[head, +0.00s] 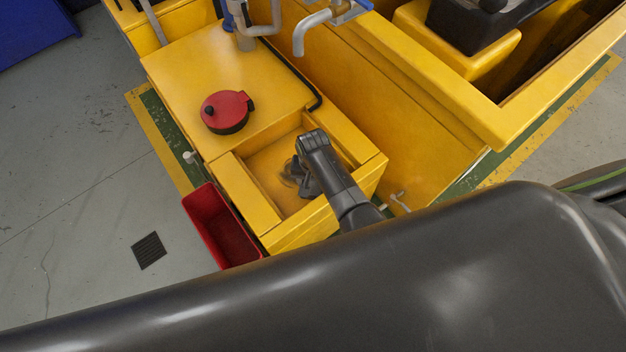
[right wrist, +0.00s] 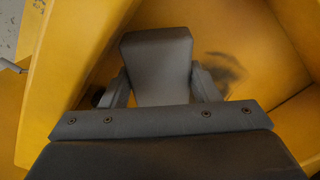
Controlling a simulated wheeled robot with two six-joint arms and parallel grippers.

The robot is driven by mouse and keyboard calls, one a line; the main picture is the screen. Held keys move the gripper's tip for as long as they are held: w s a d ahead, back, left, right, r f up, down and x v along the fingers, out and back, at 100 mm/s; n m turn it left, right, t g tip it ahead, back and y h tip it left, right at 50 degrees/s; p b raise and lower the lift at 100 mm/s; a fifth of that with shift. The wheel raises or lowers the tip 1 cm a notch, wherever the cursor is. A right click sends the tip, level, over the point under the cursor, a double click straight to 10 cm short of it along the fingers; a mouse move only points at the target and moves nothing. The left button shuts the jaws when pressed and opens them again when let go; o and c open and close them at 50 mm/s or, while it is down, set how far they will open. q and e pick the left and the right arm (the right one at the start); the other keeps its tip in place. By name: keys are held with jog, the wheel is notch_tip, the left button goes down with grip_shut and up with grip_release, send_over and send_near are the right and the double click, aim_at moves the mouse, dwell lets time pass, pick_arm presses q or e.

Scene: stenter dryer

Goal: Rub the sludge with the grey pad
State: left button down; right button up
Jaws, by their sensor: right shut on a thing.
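The grey pad (right wrist: 156,66) is a block held between the two fingers of my right gripper (right wrist: 162,88). My right gripper also shows in the head view (head: 302,178), reaching down into the open yellow tray (head: 233,190). The sludge (right wrist: 222,70) is a dark smear on the tray floor, just to the right of the pad in the right wrist view. In the head view a dark smudge shows by the gripper, partly hidden by it. I cannot tell whether the pad touches the floor. My left gripper is not in view.
A red round lid (head: 228,110) sits on the yellow deck behind the tray. A red bin (head: 215,225) hangs at the tray's left side. Raised yellow walls enclose the tray. A grey tap (head: 310,32) and pipes stand farther back. A dark floor grate (head: 149,250) lies at left.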

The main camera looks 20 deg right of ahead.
jog(key=shift+s+d+f, duration=0.15)
jog(key=shift+s+f, duration=0.1)
jog(key=shift+s, duration=0.1)
jog(key=shift+w+a+b, duration=0.25)
jog(key=shift+w, duration=0.4)
jog(key=shift+w+a+b, duration=0.2)
jog(key=shift+w+b, duration=0.05)
jog(key=shift+w, duration=0.4)
jog(key=shift+w+a+r, duration=0.15)
jog(key=shift+w+a, duration=0.05)
jog(key=shift+w, duration=0.35)
jog(key=shift+w+a+b, duration=0.35)
jog(key=shift+w+b, duration=0.2)
jog(key=shift+w, duration=0.35)
jog(key=shift+w+a+b, duration=0.3)
jog(key=shift+w+b, duration=0.2)
jog(key=shift+w, duration=0.35)
